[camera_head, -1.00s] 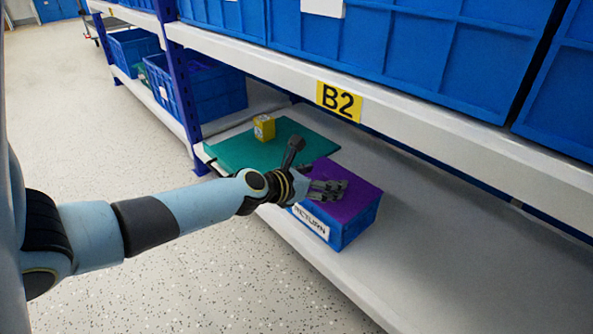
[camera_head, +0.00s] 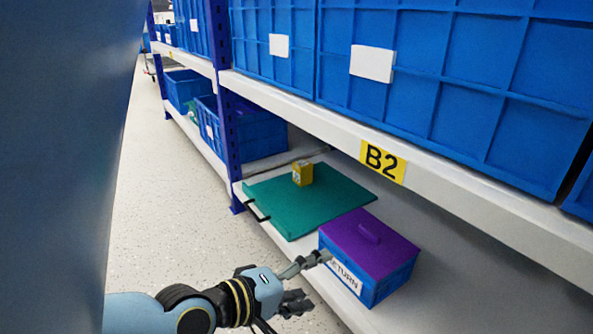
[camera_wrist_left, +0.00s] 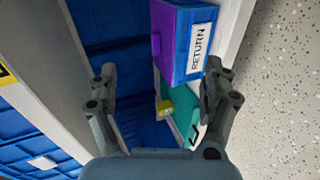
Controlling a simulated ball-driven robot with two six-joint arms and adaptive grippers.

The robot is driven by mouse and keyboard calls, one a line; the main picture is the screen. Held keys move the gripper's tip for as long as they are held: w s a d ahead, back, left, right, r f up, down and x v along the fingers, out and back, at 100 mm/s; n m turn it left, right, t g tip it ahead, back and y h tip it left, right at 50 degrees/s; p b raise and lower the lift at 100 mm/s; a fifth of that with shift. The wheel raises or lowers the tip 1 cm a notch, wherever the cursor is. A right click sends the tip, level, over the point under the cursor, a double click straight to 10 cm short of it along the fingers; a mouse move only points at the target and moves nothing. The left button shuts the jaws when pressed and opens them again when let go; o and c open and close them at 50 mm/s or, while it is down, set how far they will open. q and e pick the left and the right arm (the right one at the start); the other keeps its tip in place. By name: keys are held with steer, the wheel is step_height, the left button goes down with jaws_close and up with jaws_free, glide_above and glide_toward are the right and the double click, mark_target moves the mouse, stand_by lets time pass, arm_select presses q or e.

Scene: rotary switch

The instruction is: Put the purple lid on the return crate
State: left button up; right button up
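The purple lid (camera_head: 368,240) lies on top of the blue return crate (camera_head: 385,291), covering its top, with its small handle upward. The crate stands on the lower shelf with its RETURN label facing the aisle. In the left wrist view the crate (camera_wrist_left: 182,52) and the lid's edge (camera_wrist_left: 162,40) show at the top. My left gripper (camera_head: 310,279) is open and empty, in front of the crate on the aisle side, its fingers apart from the lid. It also shows open in the left wrist view (camera_wrist_left: 160,85). My right gripper is not in view.
Blue bins (camera_head: 250,135) stand further left. The shelf right of the crate is bare.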

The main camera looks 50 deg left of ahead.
arm_select(q)
steer(key=s+d+r+m, duration=0.5)
steer(key=s+m, duration=0.3)
steer(key=m, duration=1)
steer(key=shift+d+r+m+t+h, duration=0.3)
steer(key=shift+d+r+t, duration=0.1)
steer(key=shift+r, duration=0.15)
steer(key=shift+f+p, duration=0.1)
steer(key=shift+p, duration=0.2)
